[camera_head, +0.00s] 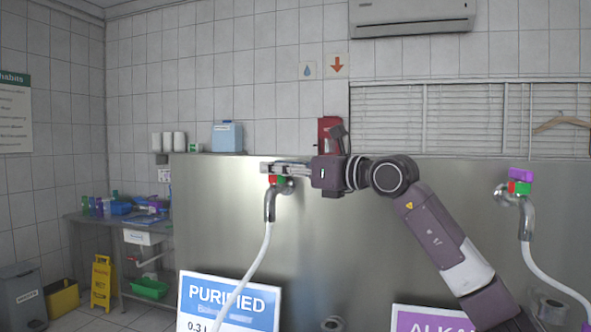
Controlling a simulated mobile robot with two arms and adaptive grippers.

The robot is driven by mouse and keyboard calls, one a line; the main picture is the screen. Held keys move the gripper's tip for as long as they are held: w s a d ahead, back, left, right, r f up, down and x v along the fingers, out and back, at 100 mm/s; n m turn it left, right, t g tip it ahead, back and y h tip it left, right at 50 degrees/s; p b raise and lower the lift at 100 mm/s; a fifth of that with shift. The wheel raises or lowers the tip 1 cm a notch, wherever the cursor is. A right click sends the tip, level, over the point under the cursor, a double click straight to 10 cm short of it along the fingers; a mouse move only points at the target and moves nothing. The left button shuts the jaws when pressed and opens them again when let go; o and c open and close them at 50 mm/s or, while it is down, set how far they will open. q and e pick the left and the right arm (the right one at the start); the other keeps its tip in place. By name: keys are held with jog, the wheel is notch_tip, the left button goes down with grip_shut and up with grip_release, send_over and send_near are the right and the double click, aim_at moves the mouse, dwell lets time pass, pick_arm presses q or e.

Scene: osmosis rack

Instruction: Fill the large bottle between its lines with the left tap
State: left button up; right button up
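The left tap (270,207) is a metal spout on the steel panel with a red and green piece (275,180) at its top. A white hose (252,268) runs from it down past the PURIFIED sign (228,302). My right gripper (266,168) reaches in from the right, its fingers pointing left at the top of this tap. The fingers cover the tap's handle, and I cannot tell whether they grip it. The large bottle and its lines are not in view. My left gripper is not in view.
The right tap (525,218) has a purple handle (520,174) and its own white hose (550,278). A sign beginning ALKA (432,318) stands below. The steel panel (345,240) is behind my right arm. A side table, yellow floor sign (101,283) and bins are at left.

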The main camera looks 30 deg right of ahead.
jog(key=v, duration=1.1)
jog(key=shift+s, duration=0.2)
dwell(6.7)
